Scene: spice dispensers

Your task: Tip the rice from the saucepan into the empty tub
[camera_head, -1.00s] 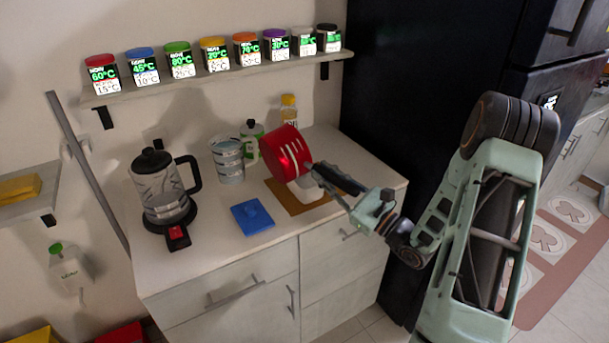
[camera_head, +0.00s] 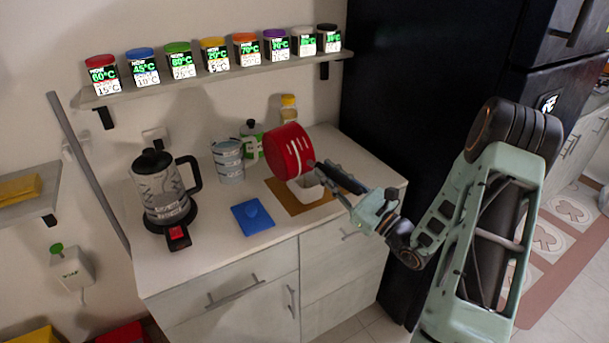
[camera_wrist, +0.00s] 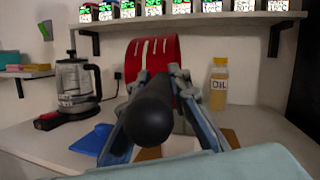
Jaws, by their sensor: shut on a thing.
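The red saucepan (camera_head: 286,149) is held tilted on its side above the tub, its striped outside facing me. My gripper (camera_head: 350,188) is shut on its dark handle (camera_head: 340,178); the wrist view shows the handle (camera_wrist: 149,115) end-on between the fingers, with the red pan (camera_wrist: 154,57) beyond. The white tub (camera_head: 306,188) stands on the brown board (camera_head: 283,198), below the pan and partly hidden by it and the handle. The pan's inside and the tub's contents are hidden, and I see no rice.
A blue lid (camera_head: 252,216) lies left of the board. A shelf of spice dispensers (camera_head: 215,55) runs above. The fridge (camera_head: 430,90) is to the right.

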